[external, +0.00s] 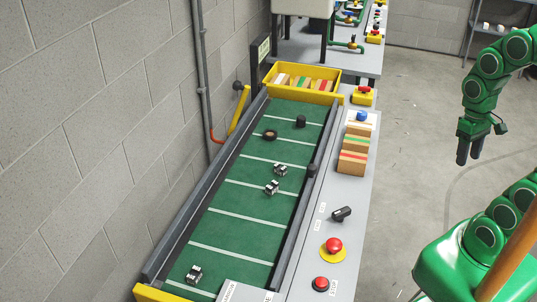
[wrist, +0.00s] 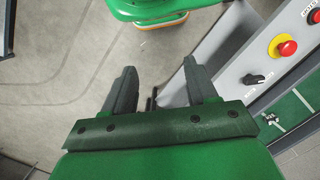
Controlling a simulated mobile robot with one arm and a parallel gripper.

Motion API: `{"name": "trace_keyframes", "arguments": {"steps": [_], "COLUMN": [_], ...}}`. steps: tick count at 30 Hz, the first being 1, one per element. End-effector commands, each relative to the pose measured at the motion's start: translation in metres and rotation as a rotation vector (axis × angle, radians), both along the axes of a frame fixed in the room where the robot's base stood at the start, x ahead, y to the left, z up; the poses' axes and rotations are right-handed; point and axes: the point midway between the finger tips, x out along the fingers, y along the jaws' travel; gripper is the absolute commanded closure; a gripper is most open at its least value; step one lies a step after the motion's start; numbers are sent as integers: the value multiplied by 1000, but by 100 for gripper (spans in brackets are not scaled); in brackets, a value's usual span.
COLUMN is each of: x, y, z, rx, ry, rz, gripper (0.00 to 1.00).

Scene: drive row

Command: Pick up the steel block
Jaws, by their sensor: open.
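Three small silver-and-black blocks that look like metal lie on the green conveyor belt (external: 235,197). Two are close together mid-belt, an upper block (external: 281,169) and a lower block (external: 272,187). A third block (external: 194,274) lies near the belt's near end. I cannot tell which is the steel block. One such block (wrist: 271,118) shows at the right of the wrist view. My gripper (external: 469,155) hangs above the floor, well right of the conveyor, fingers pointing down. In the wrist view its fingers (wrist: 161,85) are apart with nothing between them.
A black cylinder (external: 301,121) and a dark ring (external: 270,134) sit farther up the belt. The grey side panel holds a red button (external: 334,244), a black knob (external: 341,214) and stacked wooden blocks (external: 353,162). A yellow bin (external: 330,94) stands at the far end. Raised rails border the belt.

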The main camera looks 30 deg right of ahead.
Motion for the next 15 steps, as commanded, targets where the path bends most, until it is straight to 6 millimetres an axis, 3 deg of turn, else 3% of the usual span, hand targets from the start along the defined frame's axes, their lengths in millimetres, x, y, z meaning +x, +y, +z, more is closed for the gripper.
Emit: {"name": "trace_keyframes", "arguments": {"steps": [15], "x": [86], "y": [83], "z": [5], "rx": [143], "ry": [62], "rz": [-102], "gripper": [43]}}
